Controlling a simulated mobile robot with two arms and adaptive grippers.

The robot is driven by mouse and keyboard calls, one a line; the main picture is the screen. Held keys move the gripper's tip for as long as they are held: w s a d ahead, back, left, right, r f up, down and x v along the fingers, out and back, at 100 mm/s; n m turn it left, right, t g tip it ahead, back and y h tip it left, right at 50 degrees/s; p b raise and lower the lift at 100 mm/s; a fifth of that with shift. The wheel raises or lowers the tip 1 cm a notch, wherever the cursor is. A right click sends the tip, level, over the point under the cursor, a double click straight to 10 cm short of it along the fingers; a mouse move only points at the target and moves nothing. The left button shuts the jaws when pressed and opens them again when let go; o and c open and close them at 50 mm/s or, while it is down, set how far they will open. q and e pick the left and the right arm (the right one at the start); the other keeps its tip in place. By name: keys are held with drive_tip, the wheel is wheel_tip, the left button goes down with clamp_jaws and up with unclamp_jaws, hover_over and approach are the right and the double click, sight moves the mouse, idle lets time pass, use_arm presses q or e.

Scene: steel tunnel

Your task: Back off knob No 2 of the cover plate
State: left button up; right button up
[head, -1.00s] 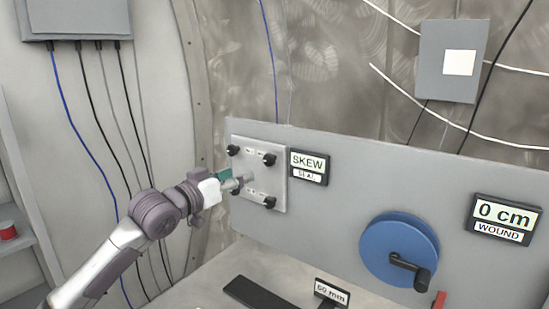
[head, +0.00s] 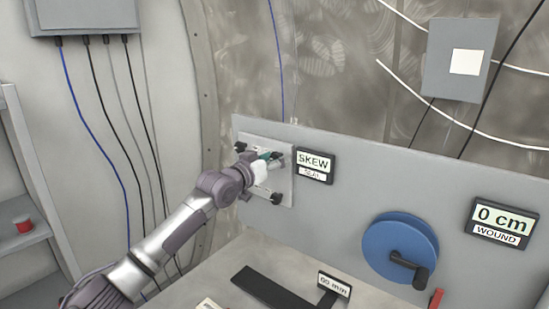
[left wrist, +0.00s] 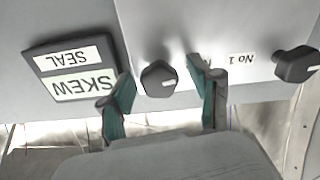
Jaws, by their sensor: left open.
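The cover plate (head: 285,184) is a light grey square on the upright panel, with black knobs at its corners. My left gripper (head: 275,157) is at its upper right corner and hides the knob there. In the left wrist view, which is upside down, that knob (left wrist: 158,80) is black with a pale mark. The open teal fingers of my left gripper (left wrist: 160,72) are on either side of it, with gaps showing. One finger covers the plate beside this knob. Another knob (left wrist: 297,64) lies further right, with a "No 1" label (left wrist: 243,57) between. My right gripper is out of view.
A "SKEW SEAL" sign (head: 314,165) stands close to the right of the plate. A blue reel (head: 390,248) with a black crank and a "0 cm WOUND" sign (head: 503,222) are further right. A black bar (head: 268,290) lies on the bench below.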

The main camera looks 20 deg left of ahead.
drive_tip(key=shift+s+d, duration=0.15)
use_arm(q)
drive_tip(key=shift+c, duration=0.6)
drive_tip(key=c, duration=1)
drive_tip(key=shift+c, duration=0.2)
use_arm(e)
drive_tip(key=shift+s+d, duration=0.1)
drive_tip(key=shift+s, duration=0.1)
